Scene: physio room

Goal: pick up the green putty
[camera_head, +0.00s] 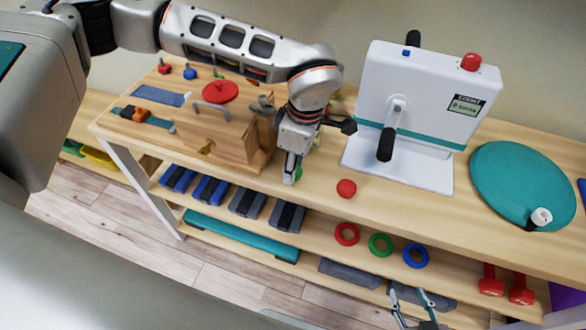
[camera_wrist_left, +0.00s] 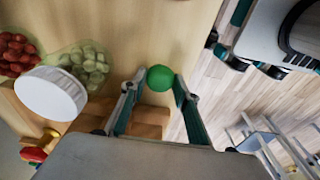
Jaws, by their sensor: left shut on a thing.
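The green putty (camera_wrist_left: 160,78) is a round green ball in the left wrist view, between the two fingertips of my left gripper (camera_wrist_left: 153,88). The gripper is shut on it, a finger on each side. In the head view my left gripper (camera_head: 290,170) points down at the front edge of the wooden table, beside the wooden box; the putty is hidden or too small to make out there. My right gripper (camera_head: 410,292) is low at the bottom of the head view, in front of the shelves, its fingers apart and empty.
A red ball (camera_head: 346,188) lies on the table (camera_head: 325,195) right of my left gripper. A wooden box (camera_head: 225,140) stands left, a white machine (camera_head: 420,100) behind, and a teal disc (camera_head: 525,180) right. Rings and weights lie on shelves below. A white-lidded jar (camera_wrist_left: 50,93) shows in the wrist view.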

